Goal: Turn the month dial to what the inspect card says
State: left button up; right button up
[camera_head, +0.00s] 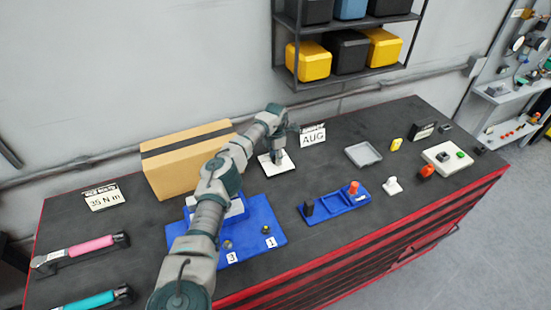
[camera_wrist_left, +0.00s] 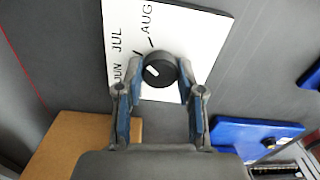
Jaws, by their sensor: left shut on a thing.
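The inspect card (camera_head: 313,136) stands at the back of the bench and reads AUG. The month dial is a black knob (camera_wrist_left: 160,69) on a white plate (camera_wrist_left: 195,30) marked JUN, JUL and AUG. Its white pointer mark is on the knob's left side, towards JUN and JUL; I cannot tell exactly which. My left gripper (camera_wrist_left: 160,94) is shut on the month dial, with a finger on each side. In the head view, my left gripper (camera_head: 277,156) covers the knob above the white plate (camera_head: 287,167). My right gripper is not in view.
A cardboard box (camera_head: 170,170) and a 35 N m card (camera_head: 102,197) stand left. A blue board (camera_head: 265,215) and a blue tray (camera_head: 331,216) lie in front. A grey tray (camera_head: 363,154) is to the right. Pink and teal handled tools lie front left.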

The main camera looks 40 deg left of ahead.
pick_arm(q)
jog(key=shift+f+m, duration=0.15)
jog(key=shift+m, duration=2.05)
jog(key=o, duration=0.9)
jog(key=shift+o, duration=1.2)
jog(key=shift+w+f, duration=0.1)
jog(key=shift+w, duration=0.1)
notch_tip(320, 180, up, 12)
jog(key=shift+w, duration=0.15)
